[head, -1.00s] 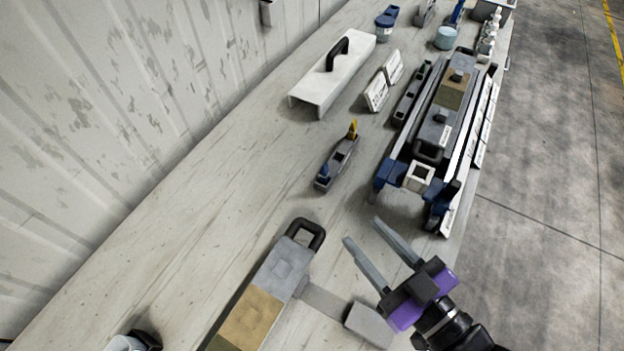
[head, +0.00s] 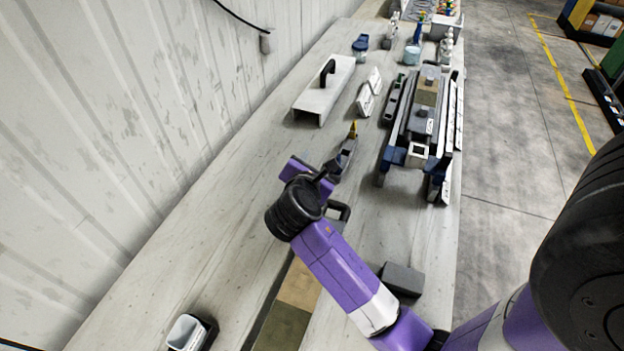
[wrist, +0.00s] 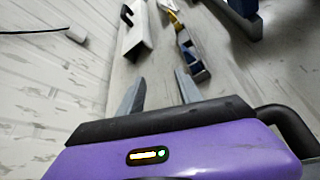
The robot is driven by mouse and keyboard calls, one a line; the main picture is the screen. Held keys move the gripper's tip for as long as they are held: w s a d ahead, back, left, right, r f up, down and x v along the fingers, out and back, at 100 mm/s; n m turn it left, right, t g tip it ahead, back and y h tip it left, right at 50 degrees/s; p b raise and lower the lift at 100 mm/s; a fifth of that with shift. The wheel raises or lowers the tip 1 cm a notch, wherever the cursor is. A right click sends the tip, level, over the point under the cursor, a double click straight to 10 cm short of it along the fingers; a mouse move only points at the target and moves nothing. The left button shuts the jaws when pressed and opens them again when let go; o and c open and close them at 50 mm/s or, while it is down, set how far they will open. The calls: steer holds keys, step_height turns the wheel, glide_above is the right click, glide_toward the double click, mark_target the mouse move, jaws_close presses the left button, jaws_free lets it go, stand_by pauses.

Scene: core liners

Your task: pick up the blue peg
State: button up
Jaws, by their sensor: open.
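A small grey holder (head: 347,158) stands on the bench, with a yellow peg (head: 353,130) at its far end. It also shows in the wrist view (wrist: 193,67), just beyond my fingers. The blue peg (wrist: 188,48) is at the near end of the holder in the wrist view. In the head view my gripper seems to hide it. My gripper (wrist: 160,82) is open, its two fingers apart with nothing between them. The fingertips are short of the holder, which lies ahead and slightly right. My gripper also shows in the head view (head: 322,174), its fingers mostly hidden.
A white cover with a black handle (head: 325,92) lies beyond, near the wall. A long rack (head: 420,130) stands to the right, with label stands (head: 369,93) beside it. A grey-and-tan core box (head: 300,285) lies under my arm. Bare bench lies left of the holder.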

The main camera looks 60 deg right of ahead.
mark_target(335, 175)
steer(key=s+n+g, duration=0.1)
steer(key=s+f+n+g, duration=0.1)
steer(key=s+f+n, duration=0.1)
steer(key=s, duration=0.1)
steer(key=shift+a+g, duration=0.3)
steer(key=shift+g, duration=0.1)
steer(key=shift+p+x, duration=0.45)
steer(key=shift+x, duration=3.4)
steer(key=shift+r, duration=0.15)
jaws_close()
